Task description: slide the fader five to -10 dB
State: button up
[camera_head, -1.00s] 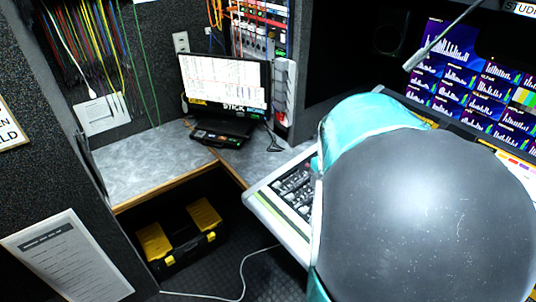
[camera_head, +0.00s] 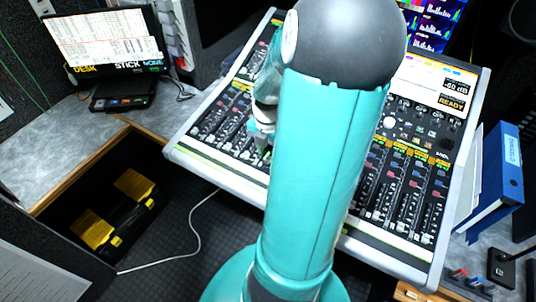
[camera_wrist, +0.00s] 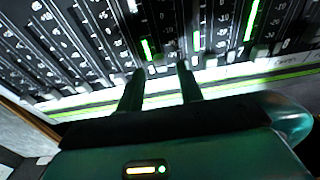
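The mixing desk (camera_head: 386,257) has a pale frame and rows of faders; my teal arm hides its middle. My gripper is mostly behind my arm in the head view, with a part showing at the left of the arm over the desk. In the wrist view my gripper (camera_wrist: 160,72) is open, its two dark fingers apart at the front edge of the fader rows.
A monitor (camera_head: 105,38) stands on the grey side counter (camera_head: 45,150) at the left. A black and yellow toolbox (camera_head: 115,215) and a white cable (camera_head: 195,225) lie on the floor. A blue binder (camera_head: 497,180) stands right of the desk. A small screen reads READY.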

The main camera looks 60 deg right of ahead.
jog(key=shift+f, duration=1.45)
grip_shut()
jog(key=shift+w+d+r, duration=0.1)
jog(key=shift+d+r, duration=0.05)
jog(key=shift+d, duration=0.75)
jog(key=shift+w+d+r, duration=0.1)
jog(key=shift+d+r, duration=0.05)
jog(key=shift+d, duration=0.75)
grip_release()
notch_tip(320, 180, up, 14)
jog(key=shift+f, duration=0.1)
